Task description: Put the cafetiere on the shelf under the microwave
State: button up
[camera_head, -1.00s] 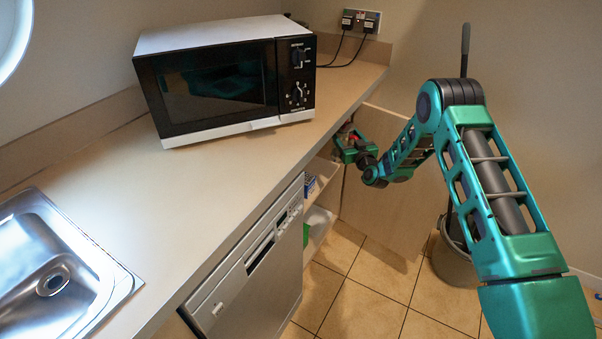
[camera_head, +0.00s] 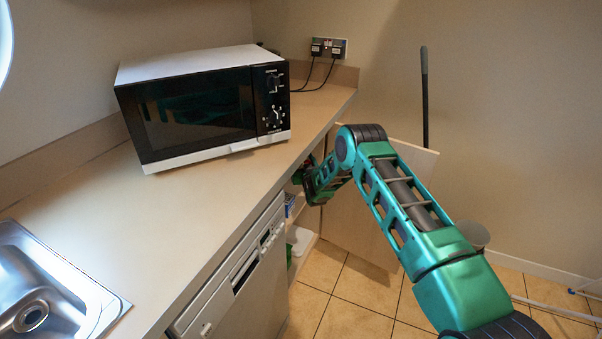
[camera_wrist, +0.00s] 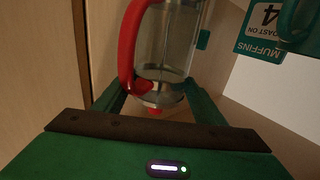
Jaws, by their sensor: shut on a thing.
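The cafetiere (camera_wrist: 172,45), a clear glass jug with a red handle, is between the fingers of my gripper (camera_wrist: 165,108) in the wrist view. My gripper is shut on it. Its top is cut off by the picture's edge. In the head view my arm reaches into the open cupboard under the counter, where the gripper end is mostly hidden. The microwave (camera_head: 200,108), white with a black front, stands on the counter above and left of the arm. The shelf (camera_head: 298,207) in the cupboard shows only in part below my arm.
The open cupboard door (camera_head: 360,235) stands right of the opening, behind my arm. In the wrist view a green muffins packet (camera_wrist: 262,30) is close, right of the cafetiere. A dishwasher (camera_head: 240,275) is left of the cupboard. Tiled floor is free in front.

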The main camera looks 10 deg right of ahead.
jog(key=shift+f, duration=2.05)
jog(key=o, duration=2.1)
jog(key=shift+f, duration=0.1)
jog(key=shift+c, duration=0.2)
jog(key=shift+s, duration=0.1)
jog(key=s, duration=1.2)
jog(key=shift+d, duration=0.15)
jog(key=shift+w, duration=0.1)
